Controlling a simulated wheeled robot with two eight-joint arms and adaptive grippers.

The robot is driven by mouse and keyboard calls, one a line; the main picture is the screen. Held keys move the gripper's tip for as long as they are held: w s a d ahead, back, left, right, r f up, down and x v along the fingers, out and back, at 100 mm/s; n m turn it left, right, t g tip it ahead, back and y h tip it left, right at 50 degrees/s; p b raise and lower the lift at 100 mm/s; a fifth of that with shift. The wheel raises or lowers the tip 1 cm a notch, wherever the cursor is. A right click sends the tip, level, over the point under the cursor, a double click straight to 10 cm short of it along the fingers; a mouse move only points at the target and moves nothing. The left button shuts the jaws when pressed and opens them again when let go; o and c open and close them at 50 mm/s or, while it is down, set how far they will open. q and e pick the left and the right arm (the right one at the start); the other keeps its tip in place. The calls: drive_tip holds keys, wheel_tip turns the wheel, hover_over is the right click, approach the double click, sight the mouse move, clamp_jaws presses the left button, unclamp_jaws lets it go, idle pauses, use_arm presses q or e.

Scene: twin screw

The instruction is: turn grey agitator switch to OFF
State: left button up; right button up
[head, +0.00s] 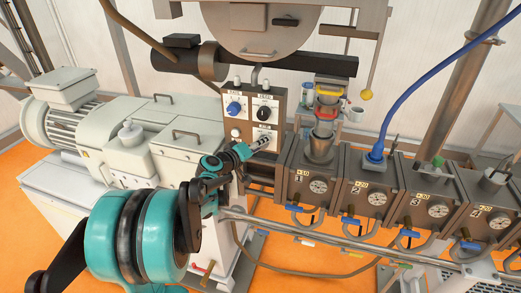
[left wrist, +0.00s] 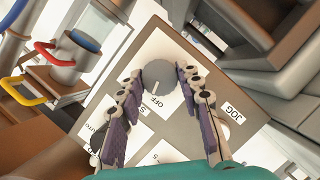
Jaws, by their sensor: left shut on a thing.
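The grey agitator switch (left wrist: 158,74) is a round knob on a white label plate in the left wrist view. The word OFF is printed just below it there, and a pale mark on the knob seems to face that word. My left gripper (left wrist: 160,82) has its two purple-padded fingertips at either side of the knob, shut on it. In the head view my left gripper (head: 264,143) reaches the lower right of the brown control panel (head: 278,98) and largely hides the switch. My right gripper is in neither view.
A blue knob (head: 234,108) and a black knob (head: 264,114) sit above on the same panel. A funnel (head: 320,148) and grey barrel blocks with gauges stand to the right. A white motor housing (head: 185,140) stands to the left.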

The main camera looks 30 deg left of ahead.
use_arm(q)
drive_tip(key=shift+f+n+t+h+b, duration=0.1)
drive_tip(key=shift+n+t+h+b, duration=0.2)
drive_tip(key=shift+n+h+b, duration=0.35)
drive_tip(key=shift+n, duration=0.35)
drive_tip(key=o, duration=1.2)
drive_tip(key=shift+c, duration=0.2)
drive_tip(key=shift+s, duration=0.1)
drive_tip(key=v, duration=1.2)
drive_tip(key=shift+d+f, duration=0.1)
drive_tip(key=shift+d, duration=0.05)
